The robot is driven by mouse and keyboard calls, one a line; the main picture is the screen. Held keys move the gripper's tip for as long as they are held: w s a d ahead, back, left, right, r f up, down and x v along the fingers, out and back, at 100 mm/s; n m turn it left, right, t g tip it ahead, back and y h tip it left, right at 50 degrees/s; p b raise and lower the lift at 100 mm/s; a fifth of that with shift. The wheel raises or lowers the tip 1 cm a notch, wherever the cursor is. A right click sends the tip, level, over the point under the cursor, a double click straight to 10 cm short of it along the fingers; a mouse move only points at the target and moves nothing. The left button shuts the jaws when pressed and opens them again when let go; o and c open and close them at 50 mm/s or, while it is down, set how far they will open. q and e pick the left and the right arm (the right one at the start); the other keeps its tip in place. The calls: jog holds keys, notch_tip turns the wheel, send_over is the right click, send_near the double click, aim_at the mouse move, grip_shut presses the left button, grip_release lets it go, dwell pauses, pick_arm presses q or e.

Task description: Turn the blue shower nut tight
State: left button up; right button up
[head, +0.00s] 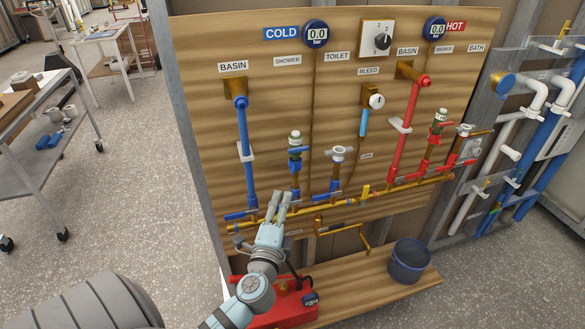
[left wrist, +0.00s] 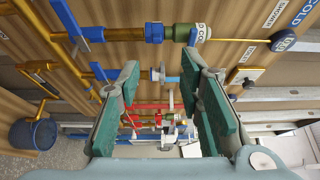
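The blue shower nut (left wrist: 154,33) sits on the pipe under the COLD shower label, below a green fitting with a white cap. It also shows in the head view (head: 295,166), small, on the cold shower column. My left gripper (head: 279,200) is in front of the board, low and slightly left of that column. In the left wrist view its two green-padded fingers (left wrist: 160,82) are apart with nothing gripped between them. The nut lies outside the finger gap, beyond the fingertips toward the top of that view. My right gripper is not in view.
A blue lever (head: 291,193) is on the shower pipe below the nut. The toilet column (head: 337,158) stands to its right and the blue basin pipe (head: 242,130) to its left. A brass manifold (head: 345,203) runs below. A bucket (head: 409,260) and a red pump box (head: 285,305) stand on the ledge.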

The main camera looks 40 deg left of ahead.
aim_at(292, 173)
pick_arm(q)
jog(key=x, duration=1.3)
jog(key=shift+w+a+f, duration=0.1)
jog(key=shift+w+f, duration=0.1)
jog(key=shift+w, duration=0.1)
jog(key=shift+c, duration=0.5)
grip_shut()
